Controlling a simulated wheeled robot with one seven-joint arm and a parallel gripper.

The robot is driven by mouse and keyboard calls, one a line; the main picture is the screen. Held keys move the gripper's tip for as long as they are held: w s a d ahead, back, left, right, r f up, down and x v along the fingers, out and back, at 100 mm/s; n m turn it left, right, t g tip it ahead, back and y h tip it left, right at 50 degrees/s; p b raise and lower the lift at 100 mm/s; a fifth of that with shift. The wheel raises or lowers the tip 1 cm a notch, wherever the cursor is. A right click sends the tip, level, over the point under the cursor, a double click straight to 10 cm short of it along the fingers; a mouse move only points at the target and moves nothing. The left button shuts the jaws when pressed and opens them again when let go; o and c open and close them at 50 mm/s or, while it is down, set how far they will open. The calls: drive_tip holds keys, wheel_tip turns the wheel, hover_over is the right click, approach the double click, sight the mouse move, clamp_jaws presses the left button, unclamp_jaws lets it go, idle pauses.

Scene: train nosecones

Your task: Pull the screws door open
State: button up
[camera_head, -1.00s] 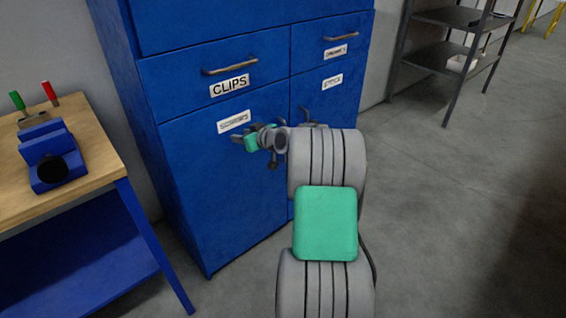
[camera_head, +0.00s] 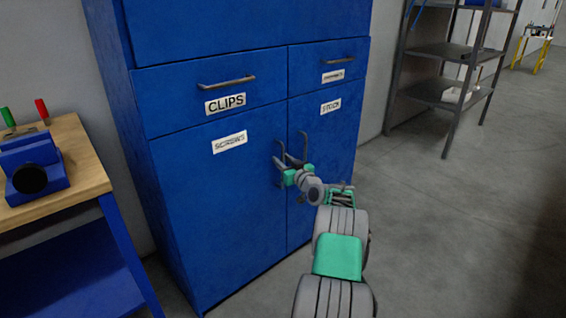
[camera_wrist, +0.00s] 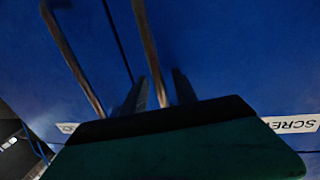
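The screws door (camera_head: 212,205) is the lower left door of the blue cabinet, with a white label reading SCREWS. It is shut, flush with the cabinet front. Its vertical grey handle (camera_head: 278,158) is near the door's right edge, partly hidden by my gripper. My gripper (camera_head: 284,171) is at this handle in the head view. In the wrist view, the two dark fingers (camera_wrist: 158,90) stand apart with the screws handle (camera_wrist: 150,50) running between them. I see gaps beside the bar, so the fingers look open; contact is unclear.
A second vertical handle (camera_head: 303,147), on the neighbouring right door, stands close beside my gripper. The CLIPS drawer (camera_head: 175,98) is shut above. A wooden workbench (camera_head: 85,165) with a blue vise stands left. Grey shelving (camera_head: 435,90) stands right; the floor before it is clear.

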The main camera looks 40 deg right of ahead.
drive_tip(key=shift+c, duration=0.2)
clamp_jaws()
idle(1.1)
